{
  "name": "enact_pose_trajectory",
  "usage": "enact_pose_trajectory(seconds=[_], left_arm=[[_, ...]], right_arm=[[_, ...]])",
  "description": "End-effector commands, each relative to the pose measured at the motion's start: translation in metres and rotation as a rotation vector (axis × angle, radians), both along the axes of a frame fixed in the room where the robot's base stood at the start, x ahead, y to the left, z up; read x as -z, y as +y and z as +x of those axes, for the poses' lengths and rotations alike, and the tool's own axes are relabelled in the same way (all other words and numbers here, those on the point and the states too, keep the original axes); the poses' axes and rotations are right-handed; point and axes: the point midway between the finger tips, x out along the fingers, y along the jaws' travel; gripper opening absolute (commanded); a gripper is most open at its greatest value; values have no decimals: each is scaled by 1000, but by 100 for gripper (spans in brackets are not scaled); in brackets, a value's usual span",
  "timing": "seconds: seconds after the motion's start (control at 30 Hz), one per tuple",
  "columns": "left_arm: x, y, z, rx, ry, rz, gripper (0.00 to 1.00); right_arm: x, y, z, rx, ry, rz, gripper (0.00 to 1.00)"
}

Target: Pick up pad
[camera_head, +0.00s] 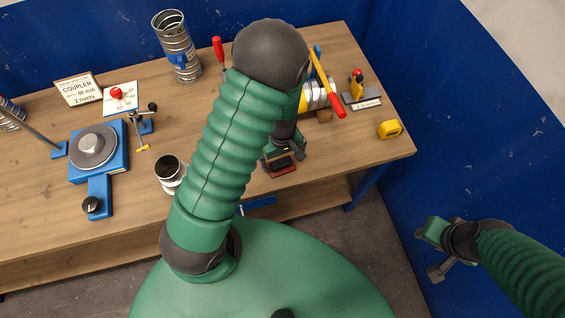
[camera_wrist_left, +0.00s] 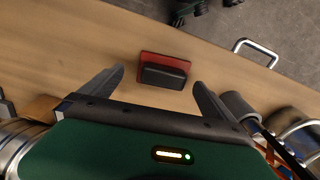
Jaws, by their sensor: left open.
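The pad, a black block on a red base, lies on the wooden table near its front edge; I take this to be the pad (camera_head: 282,167). In the left wrist view the pad (camera_wrist_left: 164,71) shows between and just beyond the two fingertips, apart from both. My left gripper (camera_head: 285,154) is open and empty, over the table right beside the pad; it also shows in the left wrist view (camera_wrist_left: 159,80). My arm hides part of the table behind it. My right gripper (camera_head: 438,252) hangs off the table's right side, its jaw opening unclear.
A metal duct with a yellow band (camera_head: 317,96), a red-handled tool (camera_head: 338,106) and a yellow tape measure (camera_head: 390,129) are right of the left gripper. A short pipe piece (camera_head: 169,172) and a blue turntable fixture (camera_head: 118,163) stand left. Bare table lies around the pad.

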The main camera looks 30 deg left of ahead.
Motion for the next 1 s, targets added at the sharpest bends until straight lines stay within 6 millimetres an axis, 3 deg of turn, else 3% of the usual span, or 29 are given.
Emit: enact_pose_trajectory(seconds=[0.13,0.37,0.87,1.0], left_arm=[[22,1,-1,-3,1,-2,100],[26,0,1,-1,0,-2,100],[26,0,1,-1,0,-1,36],[26,0,1,-1,0,-1,34]], right_arm=[[-3,0,0,0,0,0,36],[-2,0,0,0,0,0,36],[-2,0,0,0,0,0,36],[-2,0,0,0,0,0,36]])
